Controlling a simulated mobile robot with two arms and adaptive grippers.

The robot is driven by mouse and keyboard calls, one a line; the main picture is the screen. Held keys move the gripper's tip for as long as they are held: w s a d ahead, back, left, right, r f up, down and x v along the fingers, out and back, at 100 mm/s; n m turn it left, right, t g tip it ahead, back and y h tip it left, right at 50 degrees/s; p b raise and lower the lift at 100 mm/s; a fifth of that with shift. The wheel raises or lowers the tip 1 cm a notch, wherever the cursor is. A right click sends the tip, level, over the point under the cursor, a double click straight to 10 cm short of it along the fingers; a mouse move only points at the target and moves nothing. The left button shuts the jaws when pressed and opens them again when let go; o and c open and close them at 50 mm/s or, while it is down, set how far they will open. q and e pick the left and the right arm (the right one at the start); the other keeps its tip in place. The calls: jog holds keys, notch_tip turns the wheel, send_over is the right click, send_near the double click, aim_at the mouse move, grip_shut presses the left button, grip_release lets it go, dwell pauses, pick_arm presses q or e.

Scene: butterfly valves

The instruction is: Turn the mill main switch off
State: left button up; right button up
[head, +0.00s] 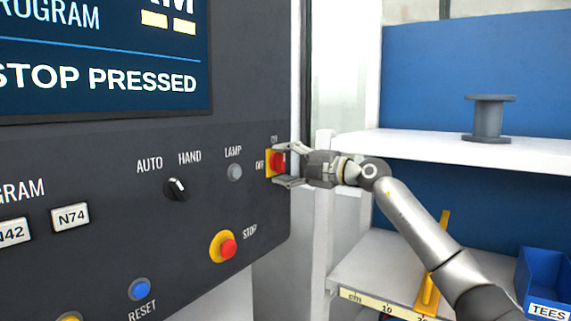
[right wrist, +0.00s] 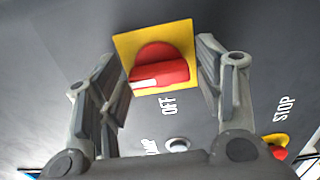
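The mill main switch (head: 278,161) is a red rotary knob on a yellow plate at the right edge of the dark control panel. In the right wrist view, the red knob (right wrist: 160,66) has a white mark on its grip bar. The mark points left there, away from the OFF label below the plate, which matches the side of the label above it in the head view. My right gripper (head: 276,166) is open, with one finger above and one below the switch. The right wrist view shows gaps between both fingers (right wrist: 158,52) and the knob. My left gripper is out of view.
The panel (head: 120,225) also carries a red STOP button (head: 228,249), a lamp button (head: 235,172), a black AUTO/HAND selector (head: 176,188) and a blue RESET button (head: 140,289). A white shelf (head: 420,146) with a grey spool (head: 487,118) stands at the right, behind my arm.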

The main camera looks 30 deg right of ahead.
jog(key=c, duration=0.7)
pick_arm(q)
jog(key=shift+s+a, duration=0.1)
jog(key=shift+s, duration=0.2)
pick_arm(e)
jog(key=n, duration=0.3)
jog(key=shift+p, duration=0.3)
jog(key=n, duration=0.3)
jog(key=shift+n, duration=0.4)
jog(key=n, duration=0.5)
jog(key=shift+f, duration=0.1)
pick_arm(q)
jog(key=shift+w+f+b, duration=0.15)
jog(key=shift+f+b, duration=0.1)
jog(key=shift+b, duration=0.25)
pick_arm(e)
jog(key=n, duration=0.6)
